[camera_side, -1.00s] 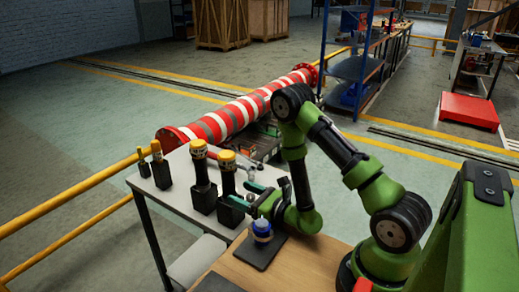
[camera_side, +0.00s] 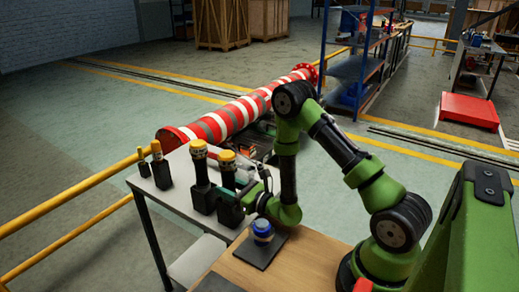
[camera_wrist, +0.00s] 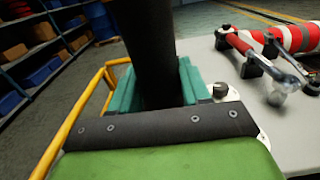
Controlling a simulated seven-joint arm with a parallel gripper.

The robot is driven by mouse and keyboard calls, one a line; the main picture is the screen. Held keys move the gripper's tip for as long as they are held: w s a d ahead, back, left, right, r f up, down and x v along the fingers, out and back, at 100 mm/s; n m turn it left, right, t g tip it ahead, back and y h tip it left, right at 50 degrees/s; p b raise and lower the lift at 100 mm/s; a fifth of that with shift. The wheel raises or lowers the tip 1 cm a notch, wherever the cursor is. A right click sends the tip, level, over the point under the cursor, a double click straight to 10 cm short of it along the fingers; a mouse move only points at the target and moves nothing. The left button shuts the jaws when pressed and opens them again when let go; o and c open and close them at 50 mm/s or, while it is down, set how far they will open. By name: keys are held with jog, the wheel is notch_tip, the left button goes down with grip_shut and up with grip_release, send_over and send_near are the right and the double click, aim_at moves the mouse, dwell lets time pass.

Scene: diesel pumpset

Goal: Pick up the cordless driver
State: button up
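Two tall black tools with yellow-and-black tops stand upright on the grey table in the side view. The nearer one (camera_side: 228,168), by my gripper, may be the cordless driver; its type is not clear at this size. My gripper (camera_side: 238,196) is low beside its body, coming from the right. In the wrist view a dark upright shaft (camera_wrist: 148,45) rises between the teal fingers of my gripper (camera_wrist: 160,95). One finger lies on each side, close to it. I cannot tell whether both fingers touch it. The shaft's lower end is hidden by my gripper.
The other tall tool (camera_side: 200,170) stands close on the left. Two smaller black items with yellow tops (camera_side: 160,168) stand farther left. A blue-capped jar (camera_side: 262,230) sits on a dark mat (camera_side: 258,255) in front. A red-and-white pipe (camera_side: 235,115) lies behind.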

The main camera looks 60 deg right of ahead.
grip_shut()
jog(key=shift+r, duration=0.1)
notch_tip(320, 180, up, 18)
send_over(227, 154)
dwell(0.8)
